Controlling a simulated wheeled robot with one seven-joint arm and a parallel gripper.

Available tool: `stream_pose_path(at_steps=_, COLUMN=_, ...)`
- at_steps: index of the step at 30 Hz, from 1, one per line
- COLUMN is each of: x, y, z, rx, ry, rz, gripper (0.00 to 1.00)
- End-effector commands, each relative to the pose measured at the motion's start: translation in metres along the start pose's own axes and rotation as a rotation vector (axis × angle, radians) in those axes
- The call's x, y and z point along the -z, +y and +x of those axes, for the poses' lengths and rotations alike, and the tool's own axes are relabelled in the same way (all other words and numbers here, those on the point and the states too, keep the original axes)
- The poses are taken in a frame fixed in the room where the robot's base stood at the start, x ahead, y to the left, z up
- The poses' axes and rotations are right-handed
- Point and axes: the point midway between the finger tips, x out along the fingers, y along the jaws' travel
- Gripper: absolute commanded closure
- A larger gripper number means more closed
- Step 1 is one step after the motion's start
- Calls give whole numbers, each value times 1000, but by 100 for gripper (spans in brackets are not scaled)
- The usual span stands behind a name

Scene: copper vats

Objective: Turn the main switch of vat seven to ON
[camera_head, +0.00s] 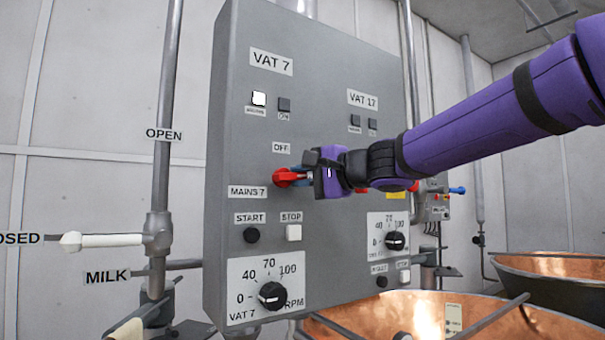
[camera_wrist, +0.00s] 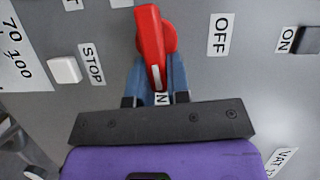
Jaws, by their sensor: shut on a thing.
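The control box (camera_head: 235,130) for vat 7 stands in front of me. Its red main switch (camera_head: 285,178) is a rotary handle, with an OFF label (camera_head: 281,148) above and a MAINS 7 label (camera_head: 247,192) at lower left. My gripper (camera_head: 307,177) reaches in from the right and is shut on the handle. In the wrist view, the red switch (camera_wrist: 153,45) sits between the blue fingers (camera_wrist: 155,82). Its white mark points at a partly hidden label (camera_wrist: 161,99) showing an N. In the head view the handle points right, away from OFF, and my gripper hides that label.
A white lamp (camera_head: 258,98) under VAT 7 looks lit; the ON lamp (camera_head: 284,104) beside it is dark. START (camera_head: 251,235) and STOP (camera_head: 294,232) buttons and a speed dial (camera_head: 272,295) lie below. VAT 17 controls are at right. Copper vats (camera_head: 390,310) stand at lower right.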

Motion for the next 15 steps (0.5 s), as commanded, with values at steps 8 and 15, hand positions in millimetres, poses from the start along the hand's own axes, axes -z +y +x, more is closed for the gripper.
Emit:
stream_pose_path(at_steps=8, x=-2, y=4, z=1, rx=35, ry=-4, rz=89, gripper=100)
stream_pose_path(at_steps=15, x=-2, y=4, z=1, rx=44, ry=-4, rz=110, gripper=100)
